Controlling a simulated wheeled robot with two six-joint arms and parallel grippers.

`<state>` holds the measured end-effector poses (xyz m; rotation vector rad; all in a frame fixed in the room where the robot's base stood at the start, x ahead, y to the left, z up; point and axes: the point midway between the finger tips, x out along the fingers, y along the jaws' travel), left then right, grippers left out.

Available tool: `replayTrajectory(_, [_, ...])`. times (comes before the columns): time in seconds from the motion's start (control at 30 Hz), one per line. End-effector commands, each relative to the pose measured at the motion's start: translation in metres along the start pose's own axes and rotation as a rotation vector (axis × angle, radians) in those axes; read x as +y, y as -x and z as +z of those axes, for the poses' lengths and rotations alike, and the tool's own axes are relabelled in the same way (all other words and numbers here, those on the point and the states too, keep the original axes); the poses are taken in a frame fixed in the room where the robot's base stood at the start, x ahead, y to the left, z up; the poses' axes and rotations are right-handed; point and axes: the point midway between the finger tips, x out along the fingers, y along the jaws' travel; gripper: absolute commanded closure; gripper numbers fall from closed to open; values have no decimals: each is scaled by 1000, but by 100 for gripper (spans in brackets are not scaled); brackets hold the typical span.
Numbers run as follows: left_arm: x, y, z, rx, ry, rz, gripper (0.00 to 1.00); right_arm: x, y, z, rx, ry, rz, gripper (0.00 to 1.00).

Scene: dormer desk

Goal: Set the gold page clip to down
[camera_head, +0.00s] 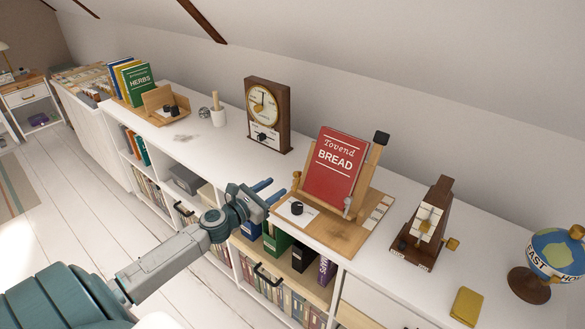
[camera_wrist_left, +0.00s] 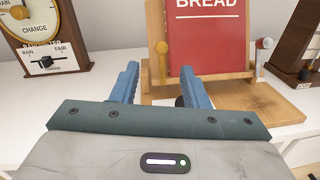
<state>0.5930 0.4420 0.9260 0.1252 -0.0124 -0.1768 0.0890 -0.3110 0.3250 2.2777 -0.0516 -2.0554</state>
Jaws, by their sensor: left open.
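The gold page clip (camera_head: 296,176) stands upright at the left front of the wooden book stand (camera_head: 338,236), beside a red book (camera_head: 335,163) titled "Tovend BREAD". In the left wrist view the clip (camera_wrist_left: 162,60) is a gold post with a round knob on top, just left of the book. My left gripper (camera_head: 277,187) is open and empty, just left of the stand. In the wrist view its two blue fingers (camera_wrist_left: 160,72) point towards the clip, which shows between them and beyond. My right gripper is not in view.
A second clip (camera_wrist_left: 264,50), silvery with a red end, stands right of the book. A black knob (camera_head: 297,208) sits on the stand's base. A barometer (camera_head: 266,115) stands to the left, a metronome-like wooden device (camera_head: 428,225) to the right.

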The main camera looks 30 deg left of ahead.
Motion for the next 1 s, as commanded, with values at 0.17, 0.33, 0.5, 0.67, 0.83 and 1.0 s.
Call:
replayTrajectory(0.17, [0, -22, 7, -2, 4, 2, 59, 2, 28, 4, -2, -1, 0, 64])
replayTrajectory(0.33, [-1, -48, 4, -1, 4, 1, 59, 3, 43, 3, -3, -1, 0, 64])
replayTrajectory(0.5, [-1, -70, 1, 0, 3, -1, 59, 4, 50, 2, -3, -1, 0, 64])
replayTrajectory(0.67, [-2, -81, 0, 0, 1, -2, 59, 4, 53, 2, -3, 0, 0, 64])
replayTrajectory(0.83, [-2, -84, -1, 2, 0, -3, 59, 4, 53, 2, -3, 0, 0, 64])
replayTrajectory(1.0, [-2, -84, -1, 1, 0, -3, 59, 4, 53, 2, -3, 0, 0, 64])
